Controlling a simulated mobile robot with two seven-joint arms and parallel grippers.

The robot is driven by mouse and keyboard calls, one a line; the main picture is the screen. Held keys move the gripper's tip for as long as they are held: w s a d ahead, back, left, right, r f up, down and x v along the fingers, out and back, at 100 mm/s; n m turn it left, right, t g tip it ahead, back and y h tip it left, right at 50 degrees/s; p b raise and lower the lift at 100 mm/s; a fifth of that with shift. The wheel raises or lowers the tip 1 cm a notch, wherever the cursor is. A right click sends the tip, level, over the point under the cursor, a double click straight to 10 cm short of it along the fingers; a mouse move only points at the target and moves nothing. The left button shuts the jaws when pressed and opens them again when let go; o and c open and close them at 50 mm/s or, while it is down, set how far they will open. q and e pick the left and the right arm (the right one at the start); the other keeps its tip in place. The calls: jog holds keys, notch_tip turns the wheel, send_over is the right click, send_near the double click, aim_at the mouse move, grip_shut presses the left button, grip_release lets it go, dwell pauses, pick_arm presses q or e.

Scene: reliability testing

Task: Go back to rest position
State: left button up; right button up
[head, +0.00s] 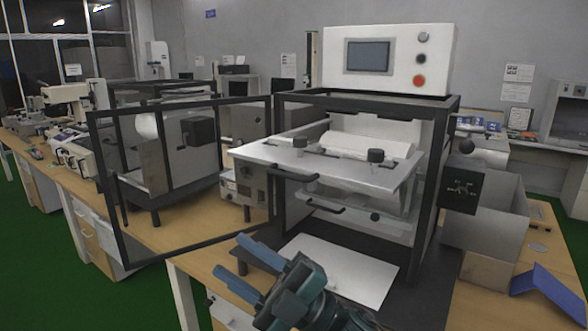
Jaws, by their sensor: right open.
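My right gripper (231,255) comes in from the bottom of the head view. Its two blue fingers are spread apart, with nothing between them. It is in front of the testing machine (393,61), near the front edge of the wooden table. My left gripper is not in view. The machine has a white top with a screen and a black frame. Its framed door (112,188) stands swung open to the left.
A white sheet (340,268) lies on the dark base in front of the machine, beside my right gripper. A white plate (325,168) with black knobs juts from the machine. A grey bin (488,215) and a blue angled piece (548,287) are at the right. Green floor is free at left.

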jog(key=w+d+f+m+t+h, duration=0.1)
jog(key=d+f+m+t+h, duration=0.5)
jog(key=f+m, duration=0.35)
jog(key=w+d+f+m+t+h, duration=0.1)
jog(key=d+f+m+t+h, duration=0.3)
jog(key=f+m+t+h, duration=0.45)
jog(key=s+d+f+m+g+h, duration=0.3)
jog(key=s+d+f, duration=0.3)
jog(key=s+f, duration=0.2)
jog(key=s+d+f+m+g+h, duration=0.4)
jog(key=s+f, duration=0.4)
jog(key=f, duration=0.4)
jog(key=shift+s+d+f+m+g, duration=0.15)
jog(key=shift+d+f+m+g, duration=0.1)
jog(key=shift+d+m+g, duration=0.7)
jog(key=shift+c, duration=0.5)
